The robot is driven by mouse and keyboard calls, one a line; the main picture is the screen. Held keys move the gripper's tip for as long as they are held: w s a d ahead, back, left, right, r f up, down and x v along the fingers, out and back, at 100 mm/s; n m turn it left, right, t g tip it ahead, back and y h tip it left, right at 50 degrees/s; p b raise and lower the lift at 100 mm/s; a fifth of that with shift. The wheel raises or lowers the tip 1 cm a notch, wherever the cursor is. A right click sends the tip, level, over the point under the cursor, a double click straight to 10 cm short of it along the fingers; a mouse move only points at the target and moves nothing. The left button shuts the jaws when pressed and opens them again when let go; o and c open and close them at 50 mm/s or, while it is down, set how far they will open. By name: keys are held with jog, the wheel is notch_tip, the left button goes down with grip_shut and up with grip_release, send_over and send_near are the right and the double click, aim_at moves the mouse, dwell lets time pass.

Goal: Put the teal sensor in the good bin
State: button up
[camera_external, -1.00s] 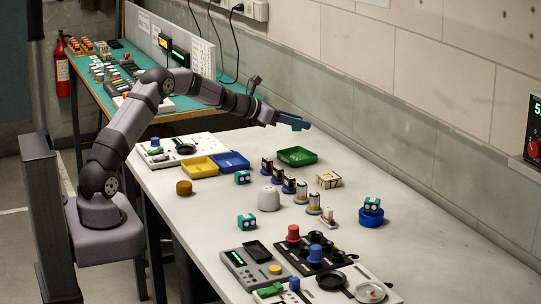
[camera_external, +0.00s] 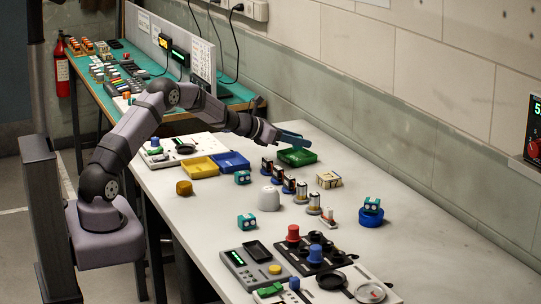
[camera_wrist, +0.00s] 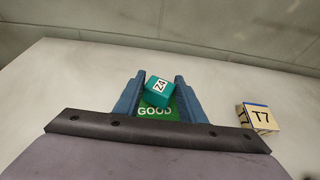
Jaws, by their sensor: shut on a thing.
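My gripper (camera_external: 292,138) is low over the green bin (camera_external: 298,160) at the back of the table. In the wrist view, my gripper's two blue fingers (camera_wrist: 160,85) are shut on a teal sensor (camera_wrist: 157,93) with a white label reading Z4. The sensor sits tilted between them. Below it shows green with the word GOOD (camera_wrist: 155,111), so the green bin is the good bin. The held sensor cannot be made out in the external view. Whether it touches the bin floor, I cannot tell.
Other teal blocks stand on the table (camera_external: 243,177), nearer the front (camera_external: 246,221) and on a blue round stand (camera_external: 371,205). A blue tray (camera_external: 232,162) and yellow tray (camera_external: 200,167) lie left of the bin.

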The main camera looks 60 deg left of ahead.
jog(key=shift+f, duration=1.75)
jog(key=shift+f, duration=0.2)
jog(key=o, duration=0.8)
jog(key=shift+r, duration=0.15)
jog(key=shift+r, duration=0.15)
jog(key=shift+s, duration=0.2)
jog(key=b+v, duration=0.2)
jog(key=v, duration=0.8)
jog(key=shift+s+r, duration=0.1)
jog(key=shift+s+r+b, duration=0.25)
jog(key=shift+s+b, duration=0.05)
jog(key=shift+s, duration=0.35)
